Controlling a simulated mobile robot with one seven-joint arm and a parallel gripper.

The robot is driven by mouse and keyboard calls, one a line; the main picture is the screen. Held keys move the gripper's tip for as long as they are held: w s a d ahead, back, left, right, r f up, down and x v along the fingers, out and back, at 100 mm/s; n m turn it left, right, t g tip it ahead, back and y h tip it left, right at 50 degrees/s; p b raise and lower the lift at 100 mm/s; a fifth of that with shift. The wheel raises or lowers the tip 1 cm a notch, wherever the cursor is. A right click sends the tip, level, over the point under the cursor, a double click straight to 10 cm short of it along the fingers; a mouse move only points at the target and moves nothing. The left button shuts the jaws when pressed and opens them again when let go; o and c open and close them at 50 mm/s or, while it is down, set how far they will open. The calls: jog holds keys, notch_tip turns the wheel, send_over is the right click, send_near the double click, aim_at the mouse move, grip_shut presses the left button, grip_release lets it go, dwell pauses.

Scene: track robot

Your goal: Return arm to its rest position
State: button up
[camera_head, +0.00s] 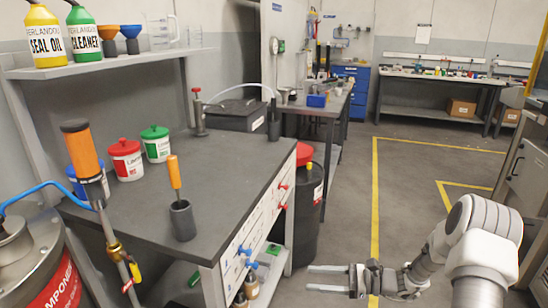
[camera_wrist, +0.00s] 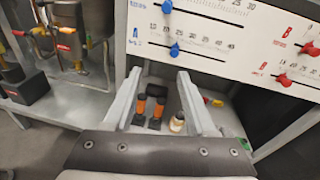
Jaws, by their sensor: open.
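My arm reaches in from the lower right of the head view. My gripper (camera_head: 328,279) points left toward the front of the grey workbench (camera_head: 215,178), low beside its panel of sliders. Its two fingers are apart with nothing between them in the head view. In the wrist view my gripper (camera_wrist: 163,95) also shows open, its fingers aimed at the lower shelf. Orange-and-black handled items (camera_wrist: 150,105) and a small cream bottle (camera_wrist: 177,122) stand beyond the fingers on that shelf. I cannot see any contact.
A white panel with blue and red sliders (camera_wrist: 225,35) fronts the bench. A black drum with a red lid (camera_head: 308,200) stands at the bench's end. A grey cabinet (camera_head: 528,165) is at the right. The floor (camera_head: 410,190) with yellow lines is free between.

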jog(key=s+a+r+n+g+h, duration=0.2)
jog(key=s+r+n+h, duration=0.2)
jog(key=s+r+n, duration=0.3)
jog(key=s+a+r+n+g+h, duration=0.25)
jog(key=s+r+n+h, duration=0.2)
jog(key=r, duration=0.35)
jog(key=s+d+r+n+t+h, duration=0.3)
jog(key=s+r+n+h, duration=0.15)
jog(key=s, duration=0.25)
jog(key=s+d+r+n+t+h, duration=0.2)
jog(key=s+r+n+t+h, duration=0.15)
jog(key=s+r, duration=0.35)
notch_tip(320, 180, up, 19)
jog(key=p, duration=1.9)
jog(key=shift+s+d+f+p, duration=0.2)
jog(key=shift+s+d+p, duration=0.05)
jog(key=shift+p, duration=0.1)
